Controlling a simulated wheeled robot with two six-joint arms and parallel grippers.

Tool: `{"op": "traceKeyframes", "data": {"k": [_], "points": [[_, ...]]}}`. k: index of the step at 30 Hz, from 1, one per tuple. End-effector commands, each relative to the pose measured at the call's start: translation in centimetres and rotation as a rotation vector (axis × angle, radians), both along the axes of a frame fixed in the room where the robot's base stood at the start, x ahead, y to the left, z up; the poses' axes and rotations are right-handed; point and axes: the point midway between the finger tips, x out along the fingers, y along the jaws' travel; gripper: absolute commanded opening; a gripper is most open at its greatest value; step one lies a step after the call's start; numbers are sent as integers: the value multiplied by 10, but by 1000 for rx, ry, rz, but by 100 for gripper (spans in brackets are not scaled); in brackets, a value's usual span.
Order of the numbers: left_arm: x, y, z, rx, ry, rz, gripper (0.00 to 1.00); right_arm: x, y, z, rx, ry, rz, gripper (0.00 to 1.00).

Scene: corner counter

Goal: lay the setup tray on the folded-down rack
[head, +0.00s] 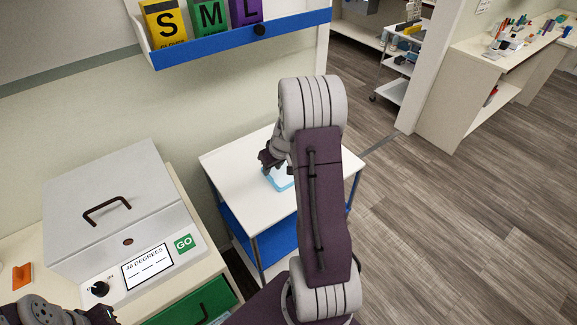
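A light blue tray-like thing (279,178), perhaps the setup tray, shows on or just above the white top of a small cart (230,160). My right arm covers its right part. My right gripper (271,160) is at its upper left edge, pointing down. Its fingers are small and partly hidden, so I cannot tell whether they are shut on it. Part of my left arm, with a dark end (98,315), shows at the bottom left corner; its fingertips are not clear. I cannot make out which thing is the folded-down rack.
A grey lidded box (120,205) with a handle and a green GO button stands on the left counter. A wall shelf (225,43) with a blue front edge holds S, M and L boxes above. The cart has a blue lower shelf (279,236). Open floor (440,230) lies right.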

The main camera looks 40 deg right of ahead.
Motion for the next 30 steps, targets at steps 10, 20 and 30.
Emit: {"op": "traceKeyframes", "data": {"k": [10, 20, 30], "points": [[1, 0, -4, 0, -1, 0, 0, 9, -2, -32, 1, 3, -1, 32], [0, 0, -7, 0, -1, 0, 0, 21, -5, -66, -3, -1, 0, 32], [1, 0, -7, 0, -1, 0, 0, 21, -5, -65, -3, -1, -1, 0]]}}
